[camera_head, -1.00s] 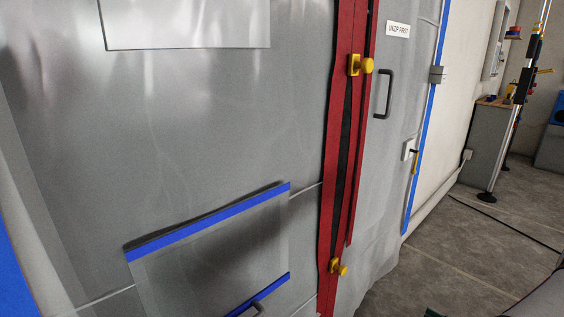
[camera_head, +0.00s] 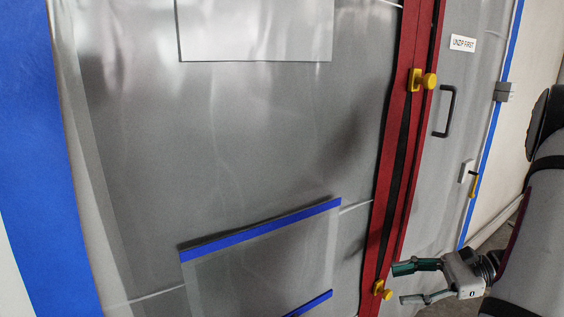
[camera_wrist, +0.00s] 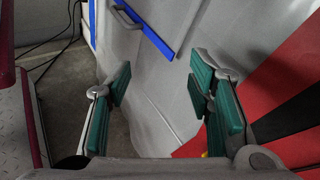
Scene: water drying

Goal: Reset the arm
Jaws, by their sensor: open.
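My gripper (camera_head: 412,282) is in the lower right of the head view, at the end of my grey arm. Its two green-padded fingers are spread apart with nothing between them. It is close to the lower yellow zipper pull (camera_head: 382,290) on the red zipper strip (camera_head: 398,170); I cannot tell whether they touch. In the wrist view the open gripper (camera_wrist: 160,95) faces grey plastic sheeting, with the red and black strip (camera_wrist: 275,90) at the right.
A plastic sheet wall (camera_head: 250,130) fills the head view, with a blue-edged flap (camera_head: 265,265) low down. An upper yellow pull (camera_head: 424,80), a black handle (camera_head: 446,112) and an "UNZIP FIRST" sign (camera_head: 463,43) are at right. Bare floor (camera_wrist: 65,95) shows in the wrist view.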

